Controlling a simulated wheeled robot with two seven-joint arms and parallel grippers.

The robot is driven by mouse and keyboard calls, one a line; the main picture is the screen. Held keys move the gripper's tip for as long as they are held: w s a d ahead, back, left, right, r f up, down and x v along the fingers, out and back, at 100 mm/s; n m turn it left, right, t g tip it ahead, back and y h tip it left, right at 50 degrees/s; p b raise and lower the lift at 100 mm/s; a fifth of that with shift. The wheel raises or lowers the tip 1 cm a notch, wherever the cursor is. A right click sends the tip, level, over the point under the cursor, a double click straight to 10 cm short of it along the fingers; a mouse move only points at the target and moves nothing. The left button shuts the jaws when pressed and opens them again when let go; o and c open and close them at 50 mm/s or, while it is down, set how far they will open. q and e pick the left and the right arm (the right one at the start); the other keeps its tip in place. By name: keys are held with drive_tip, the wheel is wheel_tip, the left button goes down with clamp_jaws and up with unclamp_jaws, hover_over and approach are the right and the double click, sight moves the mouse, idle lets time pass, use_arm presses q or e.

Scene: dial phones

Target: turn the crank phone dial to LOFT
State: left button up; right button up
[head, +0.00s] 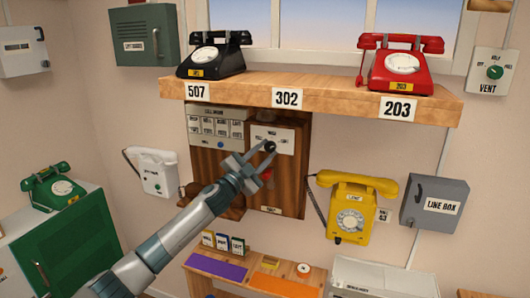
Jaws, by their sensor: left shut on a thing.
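The wooden crank phone (285,180) hangs on the wall under the shelf. A white plate (290,135) on its right box carries small lettering, too small to read, and a round black knob (270,147). My left gripper (263,152) reaches up from the lower left, and its fingertips are at the black knob, shut on it. The gripper hides part of the plate and the box front below. The knob's exact setting cannot be made out. My right gripper is not in view.
The wooden shelf (340,98) juts out just above, with a black phone (213,55) and a red phone (401,64) on it. A white wall phone (155,172) hangs left and a yellow phone (348,207) right. A low bench (215,285) stands below.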

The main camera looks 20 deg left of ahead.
use_arm(q)
drive_tip(key=o, duration=1)
drive_tip(key=shift+o, duration=0.2)
drive_tip(key=shift+s+f, duration=0.1)
drive_tip(key=shift+s, duration=0.05)
drive_tip(key=shift+s+a+f+b, duration=0.25)
drive_tip(key=shift+s+b, duration=0.15)
drive_tip(key=shift+s, duration=0.1)
drive_tip(key=b+v, duration=0.6)
drive_tip(key=v, duration=1)
drive_tip(key=shift+b, duration=0.3)
